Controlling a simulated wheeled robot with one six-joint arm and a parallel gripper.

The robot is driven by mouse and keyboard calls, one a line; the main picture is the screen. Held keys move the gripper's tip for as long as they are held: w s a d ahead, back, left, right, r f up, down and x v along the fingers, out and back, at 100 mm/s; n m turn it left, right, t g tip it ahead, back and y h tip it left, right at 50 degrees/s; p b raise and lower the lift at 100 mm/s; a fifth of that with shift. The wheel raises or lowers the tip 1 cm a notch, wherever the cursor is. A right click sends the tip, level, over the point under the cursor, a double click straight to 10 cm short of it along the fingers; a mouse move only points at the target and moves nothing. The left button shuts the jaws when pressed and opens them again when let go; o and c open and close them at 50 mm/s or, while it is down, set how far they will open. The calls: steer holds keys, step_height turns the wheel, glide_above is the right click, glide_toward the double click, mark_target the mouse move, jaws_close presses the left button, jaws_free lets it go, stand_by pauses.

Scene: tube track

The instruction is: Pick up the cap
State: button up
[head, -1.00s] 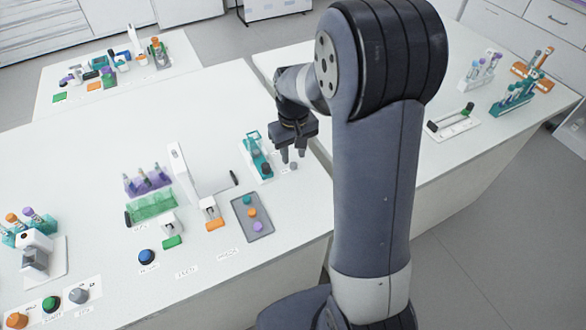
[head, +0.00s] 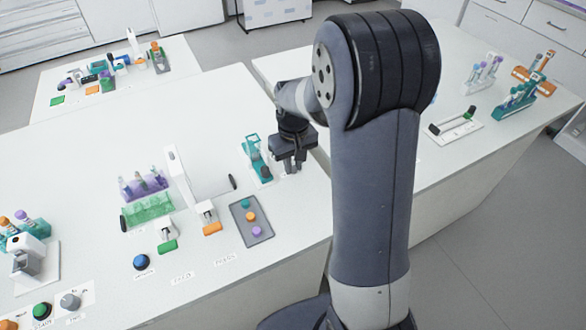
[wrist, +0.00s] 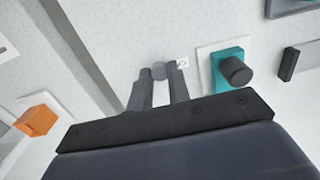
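Whether the fingers touch the cap is too small to tell. In the head view my gripper (head: 289,168) points down at the white bench, with its fingertips close to the surface. The cap is mostly hidden by the fingers in that view.
A teal holder with a dark knob (wrist: 235,70) stands close beside my gripper. A grey tray (head: 251,221) holds coloured caps, with an orange-fronted device (head: 211,227) left of it. The bench edge and a gap lie right of my gripper.

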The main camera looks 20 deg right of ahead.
mark_target(293, 167)
jaws_close()
steer(key=shift+r, duration=0.15)
steer(key=shift+r+p, duration=2.1)
steer(key=shift+r, duration=0.55)
